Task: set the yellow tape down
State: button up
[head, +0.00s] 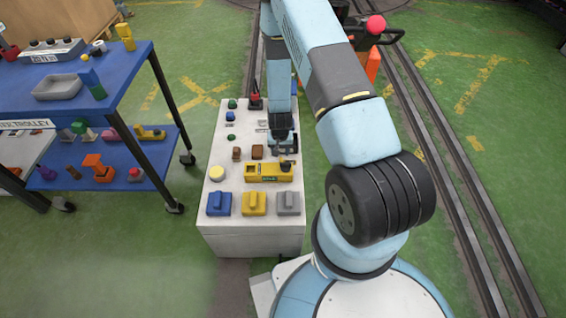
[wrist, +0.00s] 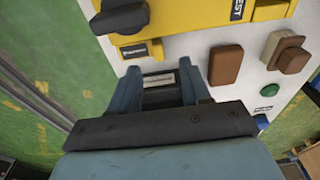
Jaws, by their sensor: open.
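A pale yellow round piece (head: 216,172) lies near the left edge of the white bench (head: 250,236); I cannot tell whether it is the yellow tape. No other clear roll of tape shows. My gripper (head: 285,150) is over the right side of the bench, just behind a yellow tester (head: 262,173). In the wrist view my gripper (wrist: 160,78) has its blue-grey fingers apart, beside the yellow tester (wrist: 200,22). A small pale and dark strip shows between the fingers; I cannot tell what it is.
Brown blocks (head: 257,152) stand left of my gripper. Blue (head: 219,204), yellow (head: 254,204) and grey (head: 288,204) boxes line the bench's front. A blue trolley (head: 118,70) stands at left. Rails (head: 440,150) run along the green floor at right.

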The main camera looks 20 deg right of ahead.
aim_at(281, 160)
jog(key=shift+w+d+f, duration=0.1)
jog(key=shift+w+f, duration=0.1)
jog(key=shift+f, duration=0.9)
jog(key=shift+w+d+f, duration=0.1)
jog(key=shift+w+f, duration=0.05)
jog(key=shift+f, duration=0.95)
jog(key=shift+w+d+f, duration=0.1)
jog(key=shift+w+f, duration=0.1)
jog(key=shift+f, duration=0.9)
jog(key=shift+c, duration=0.3)
grip_shut()
